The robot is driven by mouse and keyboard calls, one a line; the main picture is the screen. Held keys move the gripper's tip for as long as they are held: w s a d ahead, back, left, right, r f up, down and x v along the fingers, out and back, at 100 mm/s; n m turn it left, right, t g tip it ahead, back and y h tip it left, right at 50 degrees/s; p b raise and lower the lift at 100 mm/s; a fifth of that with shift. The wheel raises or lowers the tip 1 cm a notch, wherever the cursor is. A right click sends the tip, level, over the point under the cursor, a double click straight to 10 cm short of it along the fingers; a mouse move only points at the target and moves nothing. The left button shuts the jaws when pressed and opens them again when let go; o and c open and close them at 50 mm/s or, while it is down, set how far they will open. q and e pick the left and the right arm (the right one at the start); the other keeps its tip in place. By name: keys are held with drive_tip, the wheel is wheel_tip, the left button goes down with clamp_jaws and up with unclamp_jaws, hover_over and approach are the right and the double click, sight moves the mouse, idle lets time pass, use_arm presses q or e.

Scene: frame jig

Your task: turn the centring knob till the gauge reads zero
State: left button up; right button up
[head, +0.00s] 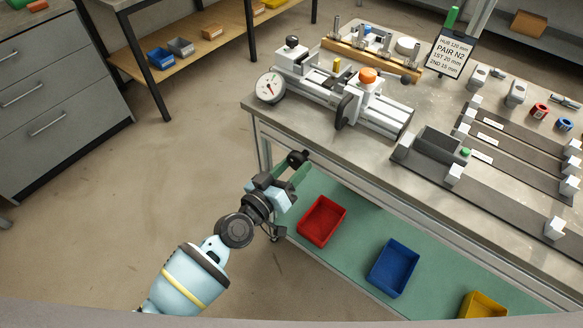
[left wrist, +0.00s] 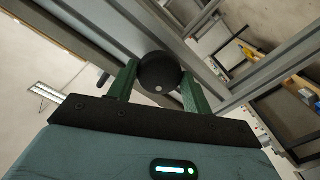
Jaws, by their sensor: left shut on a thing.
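The gauge (head: 269,87) is a round white dial at the left end of the jig (head: 370,112) on the bench; its marks are too small to read. A black handwheel (head: 345,112) is on the jig's front side, and an orange knob (head: 368,76) is on top. My left gripper (head: 293,168) is in front of the bench edge, below the gauge. In the left wrist view, its green fingers (left wrist: 160,88) are shut on a round black knob (left wrist: 160,72) with a pale spot. I cannot tell what this knob is fixed to. My right gripper is out of view.
A sign (head: 454,52) stands behind the jig. Slotted rails (head: 500,165) and a grey tray (head: 436,144) lie to the right. Red (head: 322,221), blue (head: 393,267) and yellow (head: 483,305) bins are on the lower shelf. The floor to the left is clear.

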use_arm(q)
drive_tip(key=n, duration=0.3)
drive_tip(key=shift+f+n, duration=0.1)
drive_tip(key=shift+n, duration=0.3)
drive_tip(key=n, duration=0.2)
drive_tip(key=shift+n+b, duration=0.35)
drive_tip(key=shift+n, duration=0.05)
drive_tip(key=n, duration=0.3)
drive_tip(key=shift+s+n, duration=0.1)
drive_tip(key=shift+n, duration=0.2)
drive_tip(key=shift+r+n, duration=0.2)
drive_tip(key=shift+n, duration=1.7)
drive_tip(key=o, duration=1)
drive_tip(key=shift+c, duration=0.2)
